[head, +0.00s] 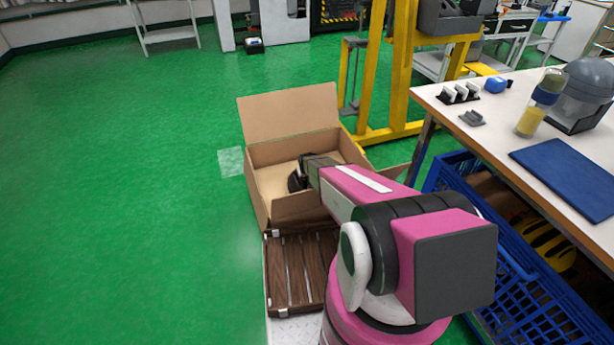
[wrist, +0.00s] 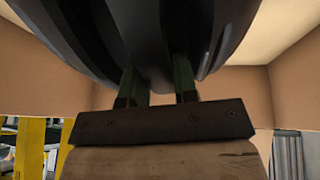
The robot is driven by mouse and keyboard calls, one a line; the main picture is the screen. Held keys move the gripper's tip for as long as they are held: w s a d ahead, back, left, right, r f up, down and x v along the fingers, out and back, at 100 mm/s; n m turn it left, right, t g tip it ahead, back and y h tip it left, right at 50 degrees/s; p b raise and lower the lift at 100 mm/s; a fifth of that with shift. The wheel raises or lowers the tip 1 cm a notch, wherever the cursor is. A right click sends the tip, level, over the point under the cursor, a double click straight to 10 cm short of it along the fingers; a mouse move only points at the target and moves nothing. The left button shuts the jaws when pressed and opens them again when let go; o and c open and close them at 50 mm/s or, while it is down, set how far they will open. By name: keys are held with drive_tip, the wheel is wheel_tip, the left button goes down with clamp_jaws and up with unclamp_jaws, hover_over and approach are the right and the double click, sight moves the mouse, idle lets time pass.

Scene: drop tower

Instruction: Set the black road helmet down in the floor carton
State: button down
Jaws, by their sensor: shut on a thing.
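The black road helmet (wrist: 150,35) fills the upper middle of the wrist view, dark and smooth. My gripper (wrist: 157,88) is shut on it, with both fingers against the helmet. The open floor carton (head: 258,205) stands on the green floor in the head view, flaps spread. Its brown walls (wrist: 295,95) surround the helmet in the wrist view. In the head view my gripper (head: 306,168) reaches into the carton, and a small dark part of the helmet (head: 295,182) shows beside it. My arm hides the rest. I cannot tell whether the helmet touches the carton's bottom.
A brown slatted wooden thing (head: 290,280) lies just in front of the carton. A yellow frame (head: 398,75) stands behind it. At right is a workbench (head: 480,130) with a blue crate (head: 525,305) below, holding a yellow-black item (head: 548,245). Floor at left is clear.

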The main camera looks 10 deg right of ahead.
drive_tip(key=c, duration=0.8)
unclamp_jaws()
drive_tip(key=c, duration=0.3)
drive_tip(key=shift+r, duration=0.1)
drive_tip(key=shift+r, duration=3.9)
drive_tip(key=s+r+g, duration=0.1)
drive_tip(key=s+r, duration=0.6)
drive_tip(key=s, duration=0.2)
drive_tip(key=s+d+r+m+g, duration=0.1)
drive_tip(key=s+r+g, duration=0.1)
drive_tip(key=s+r, duration=0.6)
drive_tip(key=s+d+r+m+g, duration=0.1)
drive_tip(key=s+r, duration=0.7)
drive_tip(key=s, duration=0.3)
drive_tip(key=shift+d+g+y, duration=0.25)
drive_tip(key=shift+g+y, duration=0.05)
drive_tip(key=shift+g, duration=0.1)
